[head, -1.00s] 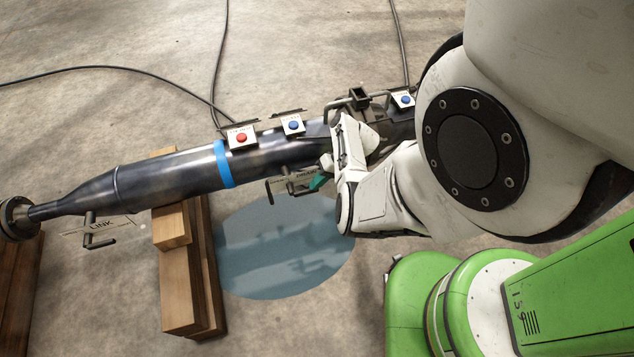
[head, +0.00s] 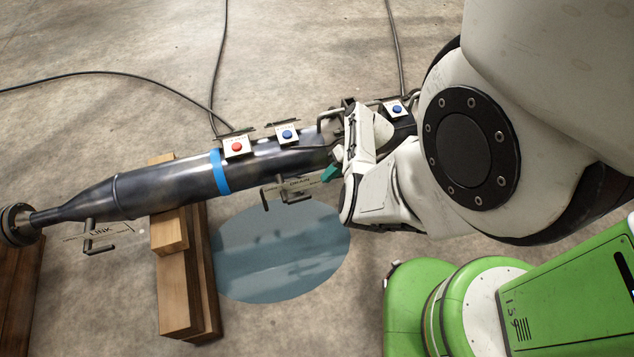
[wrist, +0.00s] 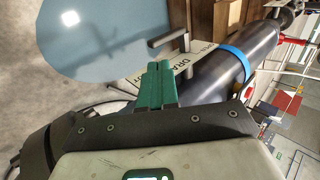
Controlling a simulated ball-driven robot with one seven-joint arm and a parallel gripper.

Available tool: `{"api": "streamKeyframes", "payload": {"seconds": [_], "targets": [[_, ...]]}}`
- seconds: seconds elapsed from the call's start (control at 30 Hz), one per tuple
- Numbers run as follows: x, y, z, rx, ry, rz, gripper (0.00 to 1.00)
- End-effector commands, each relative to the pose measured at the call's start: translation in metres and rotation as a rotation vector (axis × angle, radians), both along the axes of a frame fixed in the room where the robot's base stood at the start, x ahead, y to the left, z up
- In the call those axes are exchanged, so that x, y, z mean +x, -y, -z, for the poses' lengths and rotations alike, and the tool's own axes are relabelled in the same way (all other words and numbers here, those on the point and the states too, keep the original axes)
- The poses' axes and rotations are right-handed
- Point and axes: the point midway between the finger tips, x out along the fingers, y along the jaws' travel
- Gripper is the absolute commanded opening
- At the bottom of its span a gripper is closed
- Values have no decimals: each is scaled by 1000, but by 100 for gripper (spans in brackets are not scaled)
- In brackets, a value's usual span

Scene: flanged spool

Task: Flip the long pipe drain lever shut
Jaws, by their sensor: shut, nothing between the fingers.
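The long dark pipe (head: 140,188) with a blue band (head: 219,172) lies across the head view. The drain lever (head: 295,196) is a dark bent handle at a pale plate on the pipe's near side. The wrist view shows its handle bar (wrist: 168,40) and the plate (wrist: 188,64), partly lettered "DRA". My gripper (head: 331,173) is just right of the lever in the head view. In the wrist view its green fingers (wrist: 157,84) are together and empty, in front of part of the plate. I cannot tell whether they touch it.
Wooden blocks (head: 178,275) support the pipe. A similar lever (head: 98,240) marked LINK sits farther left. Boxes with a red button (head: 237,147) and blue buttons (head: 287,134) line the pipe's top. A flat blue-grey disc (head: 280,265) lies on the floor. Cables run behind.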

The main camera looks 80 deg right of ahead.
Motion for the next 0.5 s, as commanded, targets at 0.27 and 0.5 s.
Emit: {"api": "streamKeyframes", "payload": {"seconds": [0.27,0.5], "targets": [[-27,12,-11,0,1,0,0],[-30,13,-12,0,1,-1,0]]}}
